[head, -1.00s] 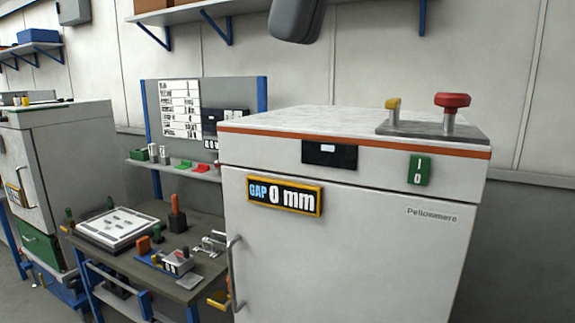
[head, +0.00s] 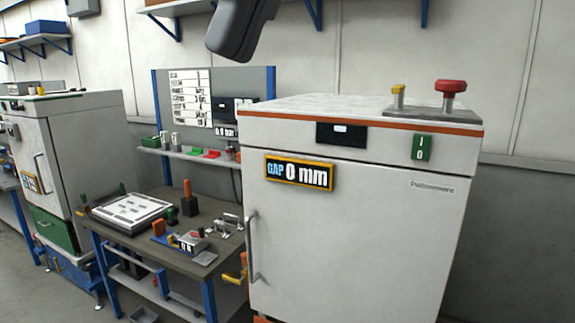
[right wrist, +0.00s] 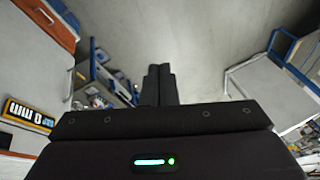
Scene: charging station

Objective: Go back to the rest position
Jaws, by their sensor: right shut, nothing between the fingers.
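My right gripper shows in the right wrist view (right wrist: 160,85), its two dark fingers together with nothing between them. In the head view my right gripper (head: 240,30) is a dark shape hanging in from the top edge, in front of the wall and clear of the cabinet; its fingers cannot be made out there. My left gripper is in neither view. The large white cabinet (head: 360,230) stands at the right with its door shut and a "GAP 0 mm" sign (head: 299,172) on its front.
Another cabinet (head: 90,140) stands farther left. Grey floor (right wrist: 205,40) is open beyond the fingers.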

